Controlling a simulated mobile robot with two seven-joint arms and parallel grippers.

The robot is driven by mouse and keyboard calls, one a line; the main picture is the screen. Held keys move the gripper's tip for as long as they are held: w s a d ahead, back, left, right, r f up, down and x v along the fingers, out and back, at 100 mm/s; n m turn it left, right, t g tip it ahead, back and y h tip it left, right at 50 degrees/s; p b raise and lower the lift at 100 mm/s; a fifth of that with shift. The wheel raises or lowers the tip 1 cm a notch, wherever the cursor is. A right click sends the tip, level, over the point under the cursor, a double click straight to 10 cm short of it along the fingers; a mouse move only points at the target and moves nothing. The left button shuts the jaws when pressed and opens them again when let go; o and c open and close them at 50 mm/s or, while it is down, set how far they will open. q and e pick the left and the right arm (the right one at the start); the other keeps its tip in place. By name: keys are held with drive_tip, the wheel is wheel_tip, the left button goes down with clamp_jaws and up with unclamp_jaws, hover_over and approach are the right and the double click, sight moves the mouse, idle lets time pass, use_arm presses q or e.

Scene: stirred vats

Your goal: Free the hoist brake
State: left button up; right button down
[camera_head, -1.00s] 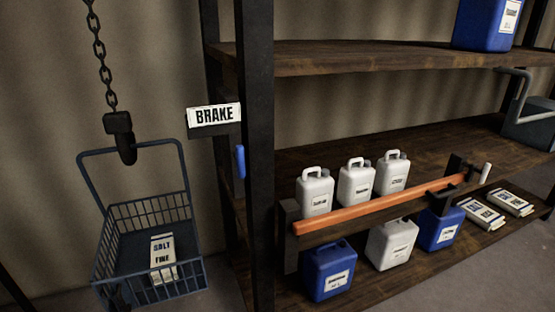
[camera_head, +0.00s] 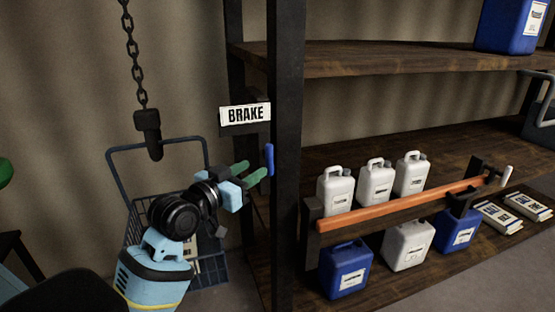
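The brake handle is a small upright blue lever (camera_head: 269,159) on the left side of the dark shelf post. The white BRAKE sign (camera_head: 245,114) is mounted just above and left of it. My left gripper (camera_head: 248,172) points right towards the lever, its two green fingers apart with a gap between them. Its tips appear just left of the lever, and nothing shows between them. I cannot tell the exact depth gap. The hoist chain (camera_head: 132,55) ends in a dark hook (camera_head: 148,134) above the wire basket (camera_head: 150,146). My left arm hides much of the basket. My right gripper is out of view.
The shelf post (camera_head: 287,200) stands right beside the lever. An orange bar (camera_head: 400,207) crosses the lower shelf between white and blue canisters. Bags (camera_head: 528,206) lie at its right end. A green rounded thing (camera_head: 4,172) shows at the left edge.

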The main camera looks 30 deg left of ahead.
sight(266, 161)
use_arm(q)
drive_tip(key=shift+w+d, duration=0.25)
drive_tip(key=shift+w, duration=1.7)
drive_tip(key=shift+w+d, duration=0.2)
drive_tip(key=shift+w, duration=1.7)
clamp_jaws()
